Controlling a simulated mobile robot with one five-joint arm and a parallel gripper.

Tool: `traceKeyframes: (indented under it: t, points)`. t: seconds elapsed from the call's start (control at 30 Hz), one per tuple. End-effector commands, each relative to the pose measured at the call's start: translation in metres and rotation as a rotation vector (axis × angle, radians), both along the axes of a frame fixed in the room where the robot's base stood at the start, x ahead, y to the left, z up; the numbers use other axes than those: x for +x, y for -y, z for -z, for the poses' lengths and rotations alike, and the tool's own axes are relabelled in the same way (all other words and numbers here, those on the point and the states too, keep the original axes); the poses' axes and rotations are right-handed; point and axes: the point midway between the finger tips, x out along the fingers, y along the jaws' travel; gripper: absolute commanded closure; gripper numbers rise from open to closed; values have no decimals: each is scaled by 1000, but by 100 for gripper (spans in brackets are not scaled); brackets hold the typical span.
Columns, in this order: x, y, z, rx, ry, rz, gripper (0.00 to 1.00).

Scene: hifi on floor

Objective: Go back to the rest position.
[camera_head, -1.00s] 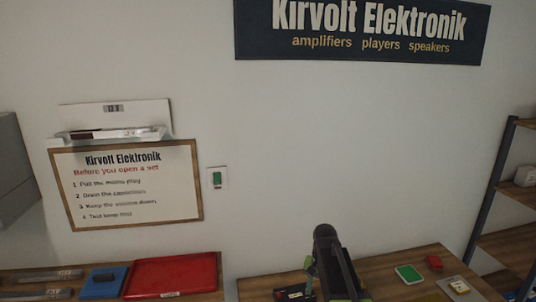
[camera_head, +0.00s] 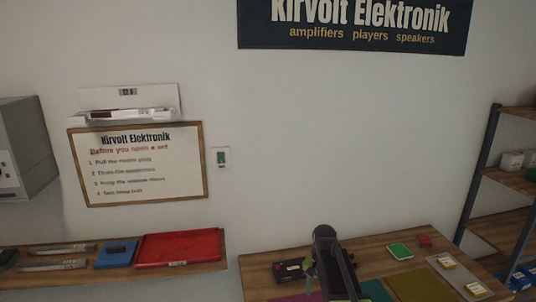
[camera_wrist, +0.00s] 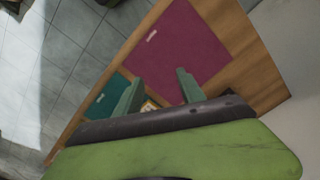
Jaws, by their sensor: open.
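My gripper shows in the wrist view (camera_wrist: 158,92) with its two green fingers apart and nothing between them that I can see it holding. It is above a wooden table with a magenta mat (camera_wrist: 185,50) and a teal mat (camera_wrist: 108,97). A small yellow and white item (camera_wrist: 150,105) shows partly between the fingers, below them. In the head view my arm rises at the lower middle in front of the wooden table (camera_head: 262,265), and the fingertips are not clear there.
A shelf unit (camera_head: 470,175) stands at right. A left bench holds a red tray (camera_head: 180,246) and a blue item (camera_head: 116,253). Tiled floor (camera_wrist: 50,60) is beside the table.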

Motion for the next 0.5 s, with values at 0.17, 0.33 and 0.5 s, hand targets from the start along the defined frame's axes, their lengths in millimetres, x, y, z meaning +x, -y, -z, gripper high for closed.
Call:
traceKeyframes:
  t: [0.17,0.33,0.5]
  points:
    - [-12,-1,45,0,0,-2,53]
    - [-34,-3,92,0,0,-16,53]
    - [-75,-5,156,0,0,-90,53]
